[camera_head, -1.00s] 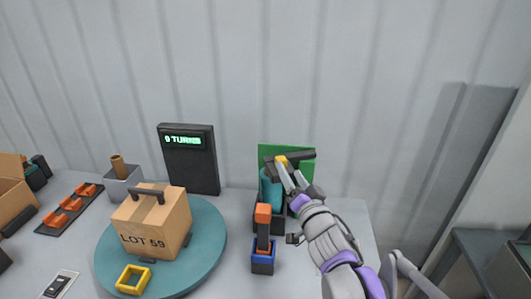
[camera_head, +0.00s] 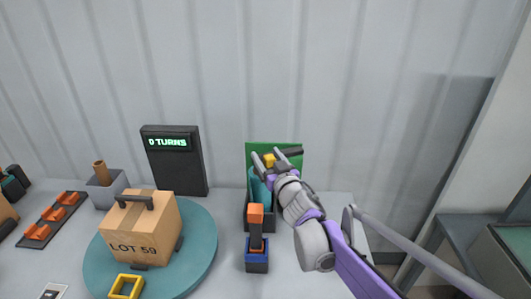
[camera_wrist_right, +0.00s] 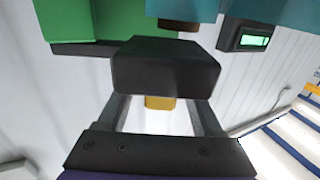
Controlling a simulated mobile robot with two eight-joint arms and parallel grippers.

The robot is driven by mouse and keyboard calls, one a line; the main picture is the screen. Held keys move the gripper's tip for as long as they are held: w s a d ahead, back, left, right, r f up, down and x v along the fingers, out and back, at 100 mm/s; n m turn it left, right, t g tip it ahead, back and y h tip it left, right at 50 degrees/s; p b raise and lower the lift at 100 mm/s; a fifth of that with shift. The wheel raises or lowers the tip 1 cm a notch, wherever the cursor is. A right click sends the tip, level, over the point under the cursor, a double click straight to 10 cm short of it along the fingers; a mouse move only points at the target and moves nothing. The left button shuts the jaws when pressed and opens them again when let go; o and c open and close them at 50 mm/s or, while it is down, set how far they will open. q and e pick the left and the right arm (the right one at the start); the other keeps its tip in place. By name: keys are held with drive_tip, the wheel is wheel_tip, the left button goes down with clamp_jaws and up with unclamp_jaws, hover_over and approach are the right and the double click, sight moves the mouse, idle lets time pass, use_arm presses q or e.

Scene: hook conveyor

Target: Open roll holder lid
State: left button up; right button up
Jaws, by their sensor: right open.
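The roll holder (camera_head: 247,219) is a dark box on the table, right of centre in the head view. A teal roll or cylinder (camera_head: 254,187) shows in it, partly behind my arm. A green panel (camera_head: 290,168) stands upright behind it; I take it to be the lid. My right gripper (camera_head: 274,157) is open at the panel's front. A small yellow piece (camera_head: 269,160) shows between its fingers, and again in the right wrist view (camera_wrist_right: 160,103), partly behind a dark block (camera_wrist_right: 167,66). Whether the fingers touch it I cannot tell. My left gripper is not in view.
A box marked LOT 59 (camera_head: 128,232) sits on a teal turntable (camera_head: 203,245) with a yellow square ring (camera_head: 126,287). A black display (camera_head: 174,163) reads 0 TURNS. An orange-topped post (camera_head: 256,214) stands in a blue-rimmed base, close in front of the holder.

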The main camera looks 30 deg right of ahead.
drive_tip(key=shift+w, duration=0.7)
drive_tip(key=shift+d, duration=0.1)
clamp_jaws()
idle(0.9)
